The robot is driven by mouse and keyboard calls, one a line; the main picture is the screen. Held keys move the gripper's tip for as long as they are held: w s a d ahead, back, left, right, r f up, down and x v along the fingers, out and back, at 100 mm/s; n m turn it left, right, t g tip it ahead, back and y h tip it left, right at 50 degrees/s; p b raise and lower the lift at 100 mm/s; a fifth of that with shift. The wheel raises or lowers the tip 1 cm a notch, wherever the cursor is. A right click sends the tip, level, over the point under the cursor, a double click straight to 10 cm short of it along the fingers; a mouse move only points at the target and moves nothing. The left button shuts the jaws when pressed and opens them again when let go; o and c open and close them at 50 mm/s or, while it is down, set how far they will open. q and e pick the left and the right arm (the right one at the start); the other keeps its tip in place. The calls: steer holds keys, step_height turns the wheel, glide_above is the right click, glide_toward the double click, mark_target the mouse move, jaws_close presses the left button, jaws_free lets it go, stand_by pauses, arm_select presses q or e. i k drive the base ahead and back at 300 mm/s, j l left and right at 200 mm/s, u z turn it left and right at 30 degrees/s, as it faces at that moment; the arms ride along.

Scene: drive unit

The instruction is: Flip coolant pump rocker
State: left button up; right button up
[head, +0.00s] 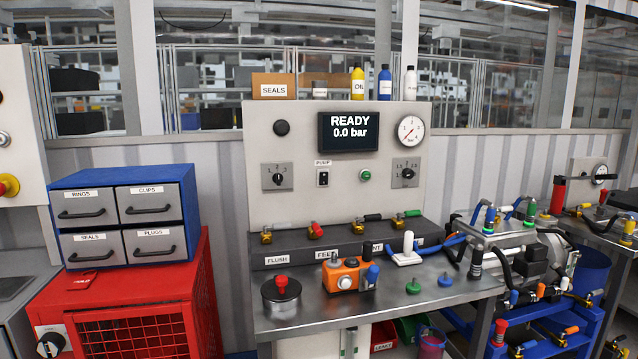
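A small black rocker switch (323,179) sits on the upright grey panel (385,215), under a label reading "PUMP". Which way the rocker is tipped is too small to tell. It lies between two rotary selector knobs, one on the left (277,178) and one on the right (405,173). A green round button (365,175) is just right of it. The display (348,131) above reads "READY 0.0 bar". Neither of my grippers is in view.
A steel bench (420,297) in front of the panel holds an orange device (345,277), a round pot with a red knob (281,293) and a row of valves. A blue drawer cabinet (125,215) on a red unit (125,300) stands left. A motor cart (515,250) stands right.

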mark_target(324, 175)
steer(key=i+u, duration=0.35)
steer(key=i+l+u, duration=0.15)
steer(key=i+u, duration=0.2)
steer(key=i, duration=0.15)
steer(key=i+l+u, duration=0.35)
steer(key=i+j, duration=0.1)
